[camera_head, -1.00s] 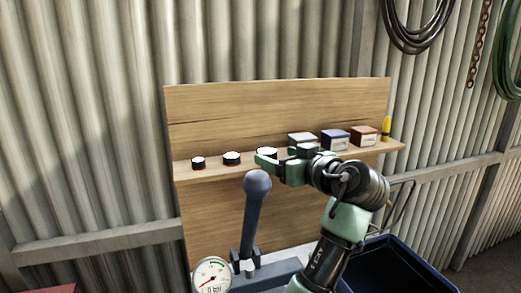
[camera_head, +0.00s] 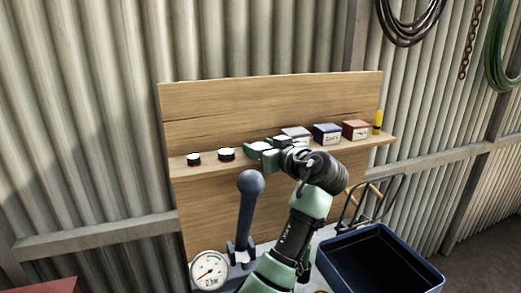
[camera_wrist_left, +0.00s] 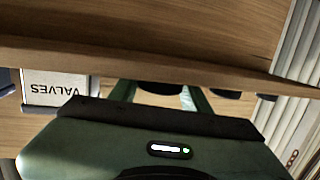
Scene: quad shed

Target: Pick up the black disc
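Small black discs with pale tops stand on the wooden shelf: one at the left (camera_head: 193,159), one beside it (camera_head: 227,154). A third black disc (camera_wrist_left: 160,88) shows in the left wrist view, between the spread fingers of my left gripper (camera_wrist_left: 160,98). In the head view my left gripper (camera_head: 258,147) is at the shelf, right of the two visible discs, and largely hides the third. The fingers are apart, on either side of the disc; I cannot tell whether they touch it. My right gripper is not in view.
Small boxes stand right of the gripper, one blue (camera_head: 327,134), one red (camera_head: 356,130), with a yellow object (camera_head: 378,122) at the shelf end. A lever (camera_head: 249,205) and a gauge (camera_head: 209,270) stand in front. A dark blue bin (camera_head: 378,228) is lower right.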

